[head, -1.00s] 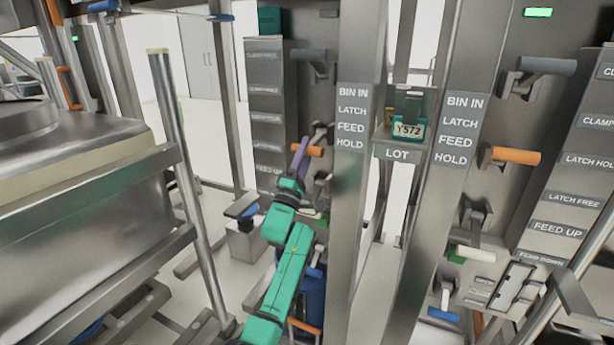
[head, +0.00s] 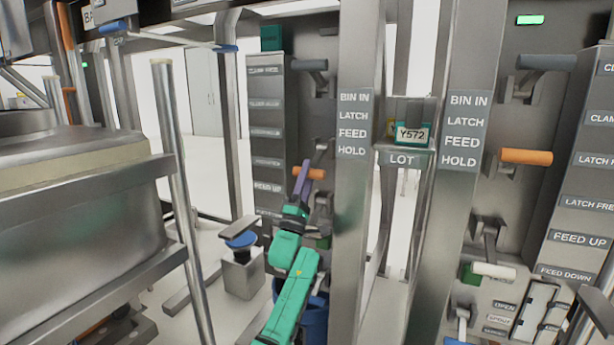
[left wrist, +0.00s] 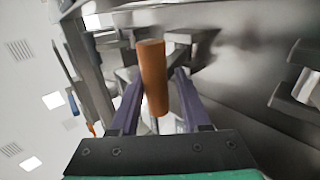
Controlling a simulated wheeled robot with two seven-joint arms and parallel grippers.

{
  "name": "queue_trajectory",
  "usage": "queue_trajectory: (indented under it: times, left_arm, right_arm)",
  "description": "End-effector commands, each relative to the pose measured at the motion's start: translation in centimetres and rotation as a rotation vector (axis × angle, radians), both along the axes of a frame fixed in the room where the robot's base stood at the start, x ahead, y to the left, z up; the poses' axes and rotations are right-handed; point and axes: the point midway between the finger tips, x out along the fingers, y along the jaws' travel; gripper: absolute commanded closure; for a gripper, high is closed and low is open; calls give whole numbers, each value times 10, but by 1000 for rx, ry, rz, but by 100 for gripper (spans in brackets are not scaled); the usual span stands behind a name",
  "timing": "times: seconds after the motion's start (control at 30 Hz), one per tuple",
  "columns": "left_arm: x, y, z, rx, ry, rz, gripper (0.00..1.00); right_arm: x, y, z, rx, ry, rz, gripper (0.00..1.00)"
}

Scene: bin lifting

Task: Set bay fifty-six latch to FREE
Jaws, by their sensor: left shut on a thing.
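My left gripper (head: 303,178), with purple fingers on a green arm, is shut on this handle. In the left wrist view the orange handle (left wrist: 153,75) stands between the two purple fingers. The left bay's label column (head: 266,125) is seen at an angle and mostly unreadable. No bay number fifty-six is readable. My right gripper is not in view.
Metal posts (head: 357,230) flank a gap with a LOT shelf and a Y572 card (head: 412,135). The right bay has another orange handle (head: 527,156) and a white-tipped handle (head: 493,271). A blue-topped pedestal (head: 241,240) and a blue bin (head: 314,318) stand low near my arm.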

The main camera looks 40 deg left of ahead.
Motion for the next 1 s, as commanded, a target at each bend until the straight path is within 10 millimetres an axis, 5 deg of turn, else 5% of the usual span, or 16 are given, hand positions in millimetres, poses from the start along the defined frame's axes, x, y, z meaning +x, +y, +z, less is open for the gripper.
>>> queue_trajectory:
  times: [0.07,0.1,0.17,0.57,1.0]
  left_arm:
    - [-1,0,5,3,-6,1,100]
    - [-1,0,5,3,-6,1,38]
    - [-1,0,4,2,-6,0,18]
    - [-3,-2,-6,-1,1,-1,18]
    - [-69,-25,-90,0,2,-1,18]
  right_arm:
    - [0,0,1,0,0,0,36]
    - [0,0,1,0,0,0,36]
    - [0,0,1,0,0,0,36]
    - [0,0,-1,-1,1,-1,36]
    - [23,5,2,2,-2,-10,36]
